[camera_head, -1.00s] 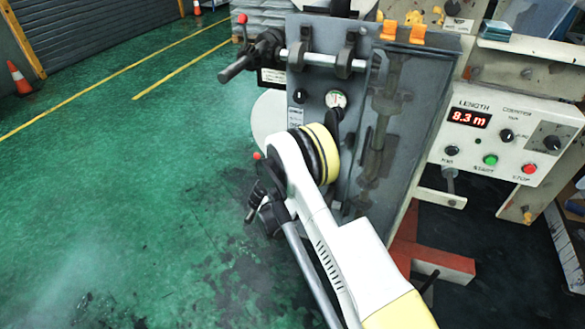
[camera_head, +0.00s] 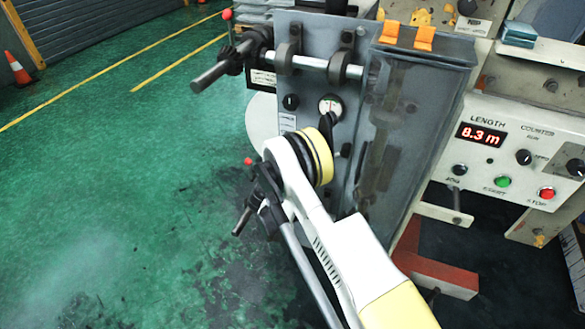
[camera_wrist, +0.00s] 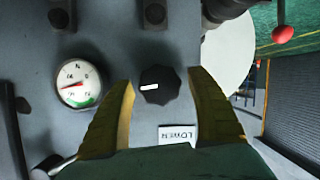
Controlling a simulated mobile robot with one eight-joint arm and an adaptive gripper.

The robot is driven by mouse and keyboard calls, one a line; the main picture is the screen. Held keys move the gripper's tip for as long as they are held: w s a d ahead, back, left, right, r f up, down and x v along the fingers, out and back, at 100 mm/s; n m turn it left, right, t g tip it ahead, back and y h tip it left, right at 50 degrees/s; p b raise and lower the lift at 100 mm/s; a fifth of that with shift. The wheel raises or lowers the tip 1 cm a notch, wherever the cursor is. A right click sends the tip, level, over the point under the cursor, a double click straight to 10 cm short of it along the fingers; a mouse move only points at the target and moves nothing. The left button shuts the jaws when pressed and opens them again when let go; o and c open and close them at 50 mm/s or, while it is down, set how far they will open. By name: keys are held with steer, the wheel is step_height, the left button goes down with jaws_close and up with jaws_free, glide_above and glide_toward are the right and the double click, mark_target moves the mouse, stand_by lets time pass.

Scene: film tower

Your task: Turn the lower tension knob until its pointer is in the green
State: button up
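The lower tension knob (camera_wrist: 168,92) is black and faceted with a white pointer line, above a LOWER label (camera_wrist: 177,136) in the wrist view. The pointer lies nearly level, toward the left. The round gauge (camera_wrist: 80,76) left of it has a green arc at its lower edge; its red needle points left, outside the green. My gripper (camera_wrist: 162,80) is open, with one finger on each side of the knob and a visible gap at both sides. In the head view my arm hides the gripper and this knob.
In the head view, another small knob (camera_head: 290,102) and gauge (camera_head: 331,103) show on the grey panel (camera_head: 310,75). A roller bar (camera_head: 310,61) crosses above them. Red-ball levers (camera_head: 227,14) stand at the left. A control box (camera_head: 520,150) reads 8.3 m at right.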

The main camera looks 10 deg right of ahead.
steer(key=c, duration=1.1)
steer(key=shift+a+n+g+h, duration=0.1)
steer(key=shift+n+g+h, duration=0.4)
steer(key=shift+n, duration=0.6)
steer(key=shift+n+g+h, duration=0.3)
steer(key=shift+n+h, duration=0.6)
steer(key=shift+n, duration=0.5)
steer(key=o, duration=1.1)
steer(key=shift+o, duration=0.2)
